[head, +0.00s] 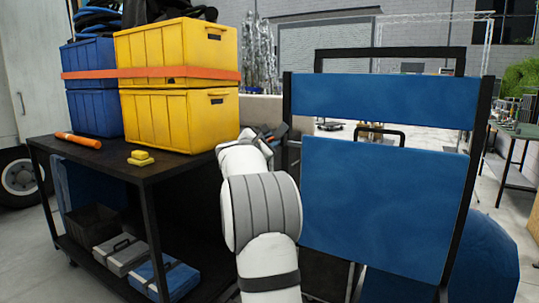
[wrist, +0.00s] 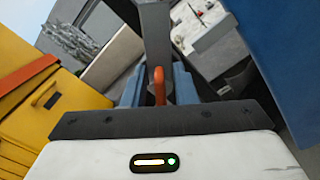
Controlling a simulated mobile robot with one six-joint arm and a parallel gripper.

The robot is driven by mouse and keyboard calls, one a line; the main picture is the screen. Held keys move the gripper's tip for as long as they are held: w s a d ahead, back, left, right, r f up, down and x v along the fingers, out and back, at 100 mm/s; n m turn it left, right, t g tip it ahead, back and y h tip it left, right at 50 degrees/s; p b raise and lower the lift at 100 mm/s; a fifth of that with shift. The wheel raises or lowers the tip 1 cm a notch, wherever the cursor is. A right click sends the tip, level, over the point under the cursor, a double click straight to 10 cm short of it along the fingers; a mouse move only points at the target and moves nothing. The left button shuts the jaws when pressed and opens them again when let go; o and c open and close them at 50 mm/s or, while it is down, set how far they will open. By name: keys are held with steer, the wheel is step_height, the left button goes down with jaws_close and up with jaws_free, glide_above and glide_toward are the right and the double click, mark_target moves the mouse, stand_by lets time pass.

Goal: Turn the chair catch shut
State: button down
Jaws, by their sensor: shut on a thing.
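The chair, with blue panels (head: 385,190) and a dark frame, stands upright right of my arm. Its blue panel also shows at the right of the wrist view (wrist: 280,45). The chair catch (wrist: 158,86) is a small orange lever in front of a dark upright bar. My gripper (wrist: 158,92) has its blue-grey fingers on either side of the catch and is shut on it. In the head view my gripper (head: 270,137) is at the chair's left post, partly hidden by my arm, and the catch cannot be made out there.
A dark cart (head: 150,180) stands close on the left, with yellow crates (head: 178,55) and blue crates (head: 92,90) under an orange strap. A green-topped table (head: 520,131) stands at far right.

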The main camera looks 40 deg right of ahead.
steer(key=m+b, duration=0.2)
steer(key=b, duration=0.1)
steer(key=f+m+b, duration=0.1)
steer(key=m+b, duration=0.2)
steer(key=b, duration=0.1)
steer(key=shift+s+f+m, duration=0.15)
steer(key=shift+m, duration=0.15)
steer(key=m+b, duration=0.4)
steer(key=shift+s+f+m, duration=0.1)
steer(key=shift+m, duration=0.2)
steer(key=c, duration=1.5)
jaws_free()
steer(key=shift+b, duration=0.3)
steer(key=v, duration=0.7)
steer(key=shift+s+a+b, duration=0.1)
steer(key=shift+a+b, duration=0.25)
